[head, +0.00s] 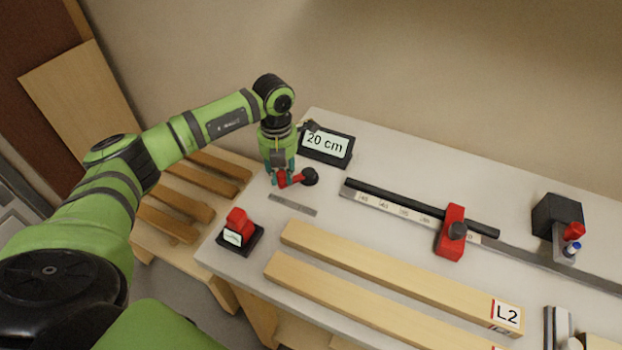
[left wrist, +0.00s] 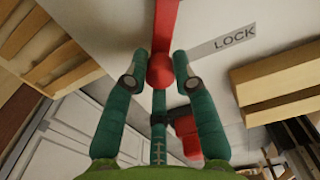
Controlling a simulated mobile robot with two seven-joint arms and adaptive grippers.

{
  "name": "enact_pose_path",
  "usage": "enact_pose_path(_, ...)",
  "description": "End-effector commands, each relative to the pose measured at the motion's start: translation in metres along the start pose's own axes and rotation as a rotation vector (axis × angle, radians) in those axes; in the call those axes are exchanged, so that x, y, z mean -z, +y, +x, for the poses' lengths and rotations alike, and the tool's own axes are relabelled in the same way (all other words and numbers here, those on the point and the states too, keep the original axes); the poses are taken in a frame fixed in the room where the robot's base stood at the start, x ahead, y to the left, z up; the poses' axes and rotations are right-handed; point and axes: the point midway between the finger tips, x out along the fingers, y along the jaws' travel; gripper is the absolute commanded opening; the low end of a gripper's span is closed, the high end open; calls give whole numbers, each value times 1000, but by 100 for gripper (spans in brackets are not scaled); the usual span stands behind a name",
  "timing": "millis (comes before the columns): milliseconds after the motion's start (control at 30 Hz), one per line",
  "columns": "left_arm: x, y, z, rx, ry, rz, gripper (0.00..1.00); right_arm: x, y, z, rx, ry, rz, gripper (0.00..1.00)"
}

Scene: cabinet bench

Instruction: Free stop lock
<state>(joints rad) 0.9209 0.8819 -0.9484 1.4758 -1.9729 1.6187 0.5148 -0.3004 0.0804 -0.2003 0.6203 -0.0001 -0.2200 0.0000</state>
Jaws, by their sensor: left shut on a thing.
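The red lock lever (head: 297,179) is on the bench top, with a black pivot at its right end. A grey LOCK label (head: 293,205) lies in front of it. My left gripper (head: 281,179) points down and is shut on the lever's round red knob (left wrist: 160,70), with one finger on each side. The red stop (head: 451,238) with a black knob sits across the scale rail (head: 400,211). My right gripper is out of view.
A display (head: 326,146) reading "20 cm" stands just behind the lever. Long wooden bars (head: 390,272), one marked L2, lie in front. A black block (head: 556,214) stands at the right.

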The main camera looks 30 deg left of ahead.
Motion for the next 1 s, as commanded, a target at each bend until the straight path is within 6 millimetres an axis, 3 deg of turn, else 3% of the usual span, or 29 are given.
enact_pose_path(67, -1, 0, -1, 1, -3, 0, 18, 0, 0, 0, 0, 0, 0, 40)
enact_pose_path(133, -1, 0, 0, 1, -3, 0, 42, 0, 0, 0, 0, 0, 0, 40)
enact_pose_path(200, -1, 0, 0, 1, -3, 0, 55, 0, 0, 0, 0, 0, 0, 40)
enact_pose_path(567, 0, 0, -2, 0, -1, 0, 55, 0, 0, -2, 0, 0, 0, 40)
enact_pose_path(1000, 0, 0, -43, 1, -1, 1, 55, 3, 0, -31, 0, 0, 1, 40)
